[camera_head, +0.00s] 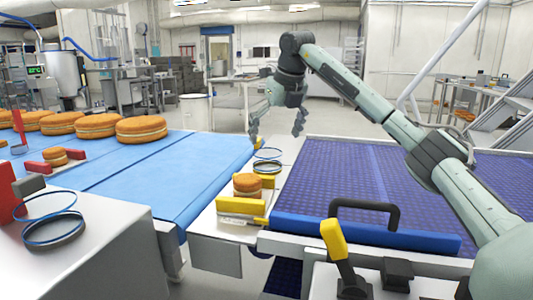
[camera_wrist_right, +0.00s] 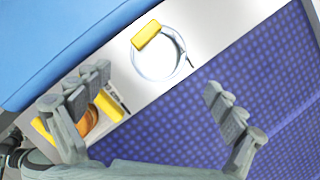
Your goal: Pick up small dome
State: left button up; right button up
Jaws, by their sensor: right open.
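The small dome (camera_head: 267,161) looks like a clear, round cover with thin dark rims. It stands on the pale strip between the blue belt and the purple belt, behind a small filled round (camera_head: 247,183). In the right wrist view the dome (camera_wrist_right: 160,70) is a clear circle with a yellow block (camera_wrist_right: 147,35) at its edge. My right gripper (camera_head: 276,130) is open and empty, pointing down above and behind the dome, apart from it. Its spread fingers also show in the right wrist view (camera_wrist_right: 158,84), with the dome beyond the gap. My left gripper is not in view.
Yellow blocks (camera_head: 240,205) flank the small round. A blue bar with a black handle (camera_head: 365,210) edges the purple mesh belt (camera_head: 340,175). Larger filled rounds (camera_head: 141,130) line the blue belt (camera_head: 175,165). Another clear dome (camera_head: 53,230) and red blocks stand at left.

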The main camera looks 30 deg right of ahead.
aim_at(269, 149)
jog(key=shift+w+f, duration=0.15)
jog(key=shift+f, duration=0.2)
jog(key=x, duration=0.2)
jog(key=shift+w+a+f, duration=0.1)
jog(key=shift+w+f, duration=0.15)
jog(key=shift+f, duration=0.1)
jog(key=x, duration=0.3)
jog(key=shift+w+a+f+p, duration=0.1)
jog(key=shift+w+f+p, duration=0.1)
jog(key=shift+p, duration=0.2)
jog(key=shift+w+f, duration=0.15)
jog(key=shift+f, duration=0.2)
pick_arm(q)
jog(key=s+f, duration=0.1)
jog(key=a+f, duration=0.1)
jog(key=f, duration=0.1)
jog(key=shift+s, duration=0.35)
pick_arm(e)
jog(key=c, duration=1.1)
jog(key=shift+c, duration=0.2)
jog(key=shift+r, duration=0.1)
